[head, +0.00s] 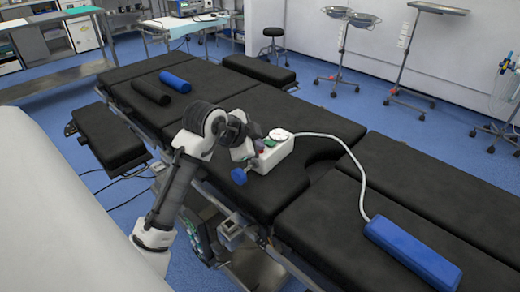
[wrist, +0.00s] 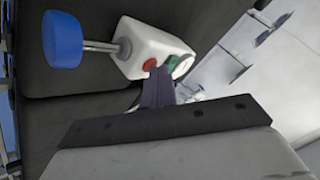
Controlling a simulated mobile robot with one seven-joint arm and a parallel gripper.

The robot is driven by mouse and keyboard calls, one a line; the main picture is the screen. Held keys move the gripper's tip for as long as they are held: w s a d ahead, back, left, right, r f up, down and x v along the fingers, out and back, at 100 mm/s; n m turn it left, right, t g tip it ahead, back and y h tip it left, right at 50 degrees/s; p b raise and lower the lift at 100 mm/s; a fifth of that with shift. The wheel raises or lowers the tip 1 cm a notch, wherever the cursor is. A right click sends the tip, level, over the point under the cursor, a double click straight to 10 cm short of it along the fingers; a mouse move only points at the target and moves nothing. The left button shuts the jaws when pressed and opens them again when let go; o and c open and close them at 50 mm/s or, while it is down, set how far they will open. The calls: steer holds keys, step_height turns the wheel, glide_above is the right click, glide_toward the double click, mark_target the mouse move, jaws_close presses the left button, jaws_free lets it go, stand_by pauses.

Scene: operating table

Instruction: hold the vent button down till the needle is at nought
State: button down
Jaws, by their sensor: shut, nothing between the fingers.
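A white box with a pressure dial (head: 278,134) stands on the black table; the needle is too small to read. The white box (wrist: 150,40) also shows in the wrist view, with a red button (wrist: 150,64) and a green part (wrist: 173,63) on its near side. No label shows which is the vent button. A blue knob (wrist: 62,39) sticks out of the box on a metal stem. My gripper (wrist: 158,72) is shut and empty, its fingertips at the box between the red button and the green part. I cannot tell if they touch or press either.
A white hose (head: 350,150) runs from the box to a blue cuff (head: 412,250) at the right. A blue roll (head: 175,82) and a black roll (head: 150,95) lie at the far left of the table. The padding between rolls and box is mostly clear.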

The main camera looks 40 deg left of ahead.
stand_by(0.4)
steer(key=shift+r+p, duration=0.55)
steer(key=shift+r, duration=0.2)
steer(key=shift+r+p, duration=1.75)
steer(key=shift+r, duration=0.85)
